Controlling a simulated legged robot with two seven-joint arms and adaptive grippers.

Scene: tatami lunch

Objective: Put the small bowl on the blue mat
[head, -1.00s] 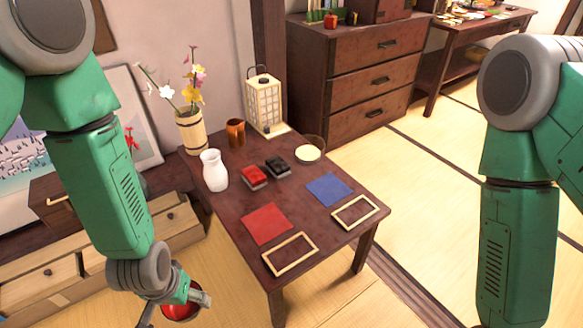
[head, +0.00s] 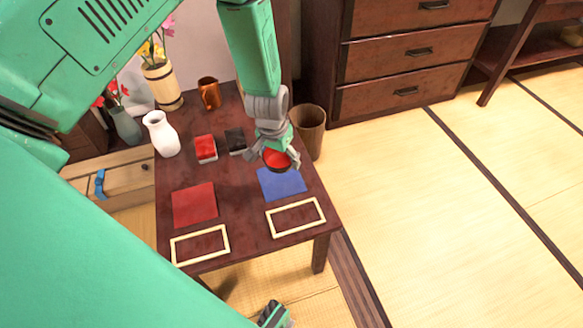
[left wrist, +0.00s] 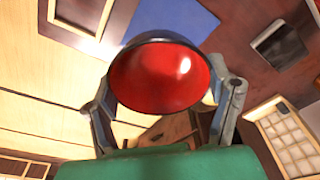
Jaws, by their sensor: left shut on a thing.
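The small bowl (head: 277,160) is red inside with a dark outside. My left gripper (head: 270,150) is shut on it and holds it over the far edge of the blue mat (head: 284,186) on the low table. The gap between bowl and mat is hard to judge. In the left wrist view the bowl (left wrist: 160,78) sits between the two fingers, its red inside facing the camera, and part of the blue mat (left wrist: 172,16) shows behind it.
On the table (head: 235,215) are a red mat (head: 194,205), two pale frames (head: 296,217) (head: 201,245), red (head: 206,148) and black (head: 236,141) boxes, a white vase (head: 161,134) and a brown cup (head: 209,93). A brown basket (head: 309,130) stands by the table's right edge.

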